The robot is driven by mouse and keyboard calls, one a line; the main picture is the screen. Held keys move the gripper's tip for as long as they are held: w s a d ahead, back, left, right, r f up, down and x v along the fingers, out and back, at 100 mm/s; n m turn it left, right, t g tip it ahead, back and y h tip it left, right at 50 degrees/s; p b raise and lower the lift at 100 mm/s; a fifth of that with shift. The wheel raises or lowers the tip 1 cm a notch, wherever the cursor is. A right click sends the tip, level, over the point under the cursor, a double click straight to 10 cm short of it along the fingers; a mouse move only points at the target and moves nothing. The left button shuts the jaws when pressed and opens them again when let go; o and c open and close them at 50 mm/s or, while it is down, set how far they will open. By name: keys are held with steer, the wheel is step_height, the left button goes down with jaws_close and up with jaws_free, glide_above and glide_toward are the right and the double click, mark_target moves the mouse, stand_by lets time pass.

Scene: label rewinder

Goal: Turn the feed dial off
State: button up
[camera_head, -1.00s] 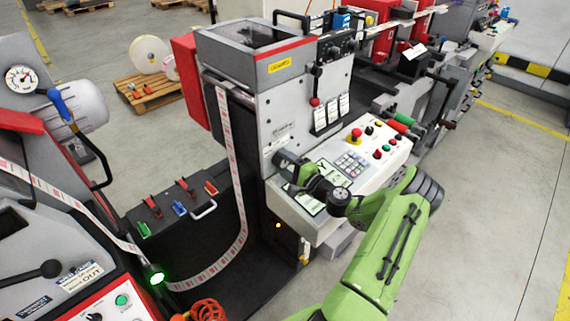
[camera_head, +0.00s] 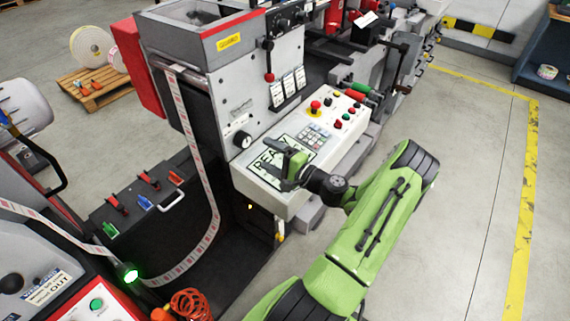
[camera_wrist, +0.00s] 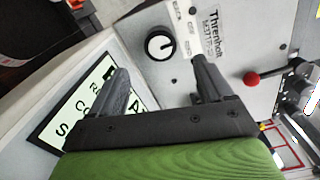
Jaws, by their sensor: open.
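The feed dial, a round black knob (camera_head: 242,140) with a white pointer, sits on the grey upright panel above the left end of the control console. In the wrist view the dial (camera_wrist: 160,44) lies beyond my fingertips, between them and a little above. My gripper (camera_head: 284,160) hovers over the console's display, in front of the panel and right of the dial. In the wrist view my gripper (camera_wrist: 160,70) has its two dark fingers spread apart, with nothing between them. The fingers do not appear to touch the dial.
The console (camera_head: 275,195) carries a lit display, a keypad (camera_head: 313,136) and coloured buttons, including a red one (camera_head: 315,105). A red-knobbed lever (camera_head: 269,77) stands out from the panel above. A printed web (camera_head: 200,175) hangs to the left. Open floor lies right.

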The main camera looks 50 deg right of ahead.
steer(key=s, duration=0.6)
steer(key=shift+s, duration=0.3)
steer(key=w+a+r+n+g+y, duration=0.25)
steer(key=a+n+g, duration=0.4)
steer(key=a, duration=0.45)
steer(key=w+a+r+n+g+y, duration=0.1)
steer(key=w+a+n+g+y, duration=0.2)
steer(key=a+n+g, duration=0.45)
steer(key=s+a+r+n+h, duration=0.3)
steer(key=s+a+r, duration=0.3)
steer(key=s, duration=0.2)
steer(key=s+a+r+n+t+h, duration=0.1)
steer(key=s+a+r+n+h, duration=0.2)
steer(key=s+a+r, duration=0.3)
steer(key=shift+s+r+t, duration=0.2)
steer(key=shift+s+t, duration=0.1)
steer(key=shift+s, duration=0.6)
